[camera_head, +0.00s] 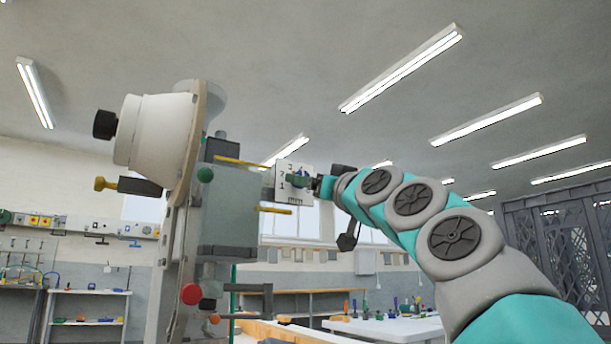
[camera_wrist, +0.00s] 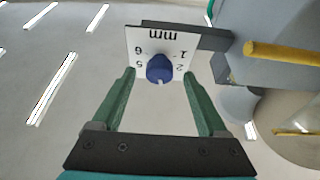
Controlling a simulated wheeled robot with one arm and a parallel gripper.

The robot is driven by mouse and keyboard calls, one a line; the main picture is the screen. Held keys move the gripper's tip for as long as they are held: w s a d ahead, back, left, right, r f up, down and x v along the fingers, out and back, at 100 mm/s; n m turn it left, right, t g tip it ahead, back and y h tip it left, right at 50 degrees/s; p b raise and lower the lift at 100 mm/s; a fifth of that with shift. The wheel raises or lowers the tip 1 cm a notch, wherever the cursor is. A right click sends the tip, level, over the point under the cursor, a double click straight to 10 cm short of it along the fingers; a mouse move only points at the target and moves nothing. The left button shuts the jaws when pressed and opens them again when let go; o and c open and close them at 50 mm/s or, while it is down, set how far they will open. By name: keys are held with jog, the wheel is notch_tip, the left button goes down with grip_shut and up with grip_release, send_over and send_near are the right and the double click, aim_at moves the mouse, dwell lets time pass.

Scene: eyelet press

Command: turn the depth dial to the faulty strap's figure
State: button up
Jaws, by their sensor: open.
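The depth dial is a blue knob (camera_wrist: 159,68) on a white plate (camera_wrist: 150,42) marked "mm" with figures around it; 1, 2, 5 and 6 are readable, upside down, in the wrist view. The plate also shows in the head view (camera_head: 294,170), on the right side of the press (camera_head: 228,225). My gripper (camera_wrist: 160,76) is open, its two green fingers to either side of the knob and apart from it. In the head view my gripper (camera_head: 312,184) is at the plate and partly hides the knob. No strap can be made out.
Yellow rods (camera_wrist: 280,54) stick out from the press beside the plate. The press also carries a red knob (camera_head: 191,293) and a green knob (camera_head: 205,174). A white table (camera_head: 395,327) with small items stands behind.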

jog(key=shift+p+x, duration=0.3)
jog(key=shift+x, duration=0.7)
grip_shut()
